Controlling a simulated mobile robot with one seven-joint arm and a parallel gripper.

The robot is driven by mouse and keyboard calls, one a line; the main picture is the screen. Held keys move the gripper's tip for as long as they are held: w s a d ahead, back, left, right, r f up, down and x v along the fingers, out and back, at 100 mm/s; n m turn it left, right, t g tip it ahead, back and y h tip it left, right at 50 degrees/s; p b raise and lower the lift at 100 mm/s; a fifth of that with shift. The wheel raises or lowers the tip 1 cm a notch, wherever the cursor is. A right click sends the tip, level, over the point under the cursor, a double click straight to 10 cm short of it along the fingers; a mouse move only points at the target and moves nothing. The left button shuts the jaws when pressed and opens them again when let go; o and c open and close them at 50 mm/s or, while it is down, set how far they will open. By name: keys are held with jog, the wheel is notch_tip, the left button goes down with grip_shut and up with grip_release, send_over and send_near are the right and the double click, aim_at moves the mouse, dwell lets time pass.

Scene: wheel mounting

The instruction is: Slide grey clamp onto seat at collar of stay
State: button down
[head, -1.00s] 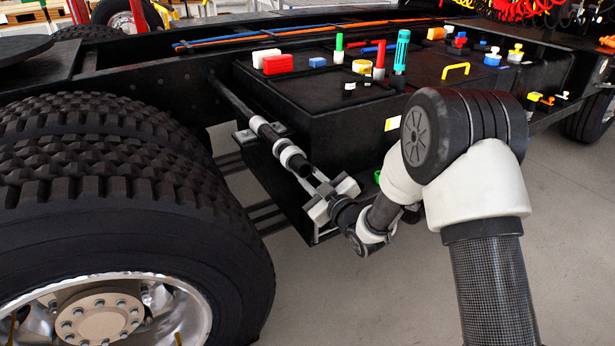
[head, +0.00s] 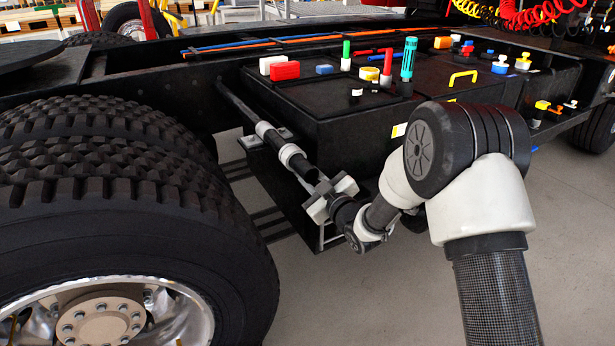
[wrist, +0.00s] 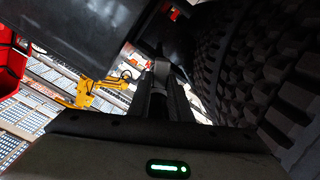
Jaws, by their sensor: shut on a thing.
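The stay (head: 237,103) is a dark tube slanting from the chassis down to the right. A pale collar (head: 263,130) sits partway along it. The grey clamp (head: 288,153) appears as a pale ring lower on the same line, apart from the collar with dark tube between. My gripper (head: 313,177) comes from the lower right, in line with the stay. In the wrist view, its two dark fingers (wrist: 161,88) are shut on a grey piece, seemingly the clamp (wrist: 161,71). The exact contact between clamp and stay is hidden.
Large tyres (head: 110,190) stand close on the left. A black box (head: 345,125) behind my gripper carries several coloured fittings on top. A bracket plate (head: 252,139) lies beside the collar. Open floor (head: 350,300) lies below and to the right.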

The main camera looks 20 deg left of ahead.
jog(key=shift+w+a, duration=0.1)
dwell(0.3)
jog(key=c, duration=1.5)
grip_release()
jog(key=shift+c, duration=0.2)
jog(key=p+v, duration=0.2)
jog(key=v, duration=1.5)
jog(key=shift+s, duration=0.25)
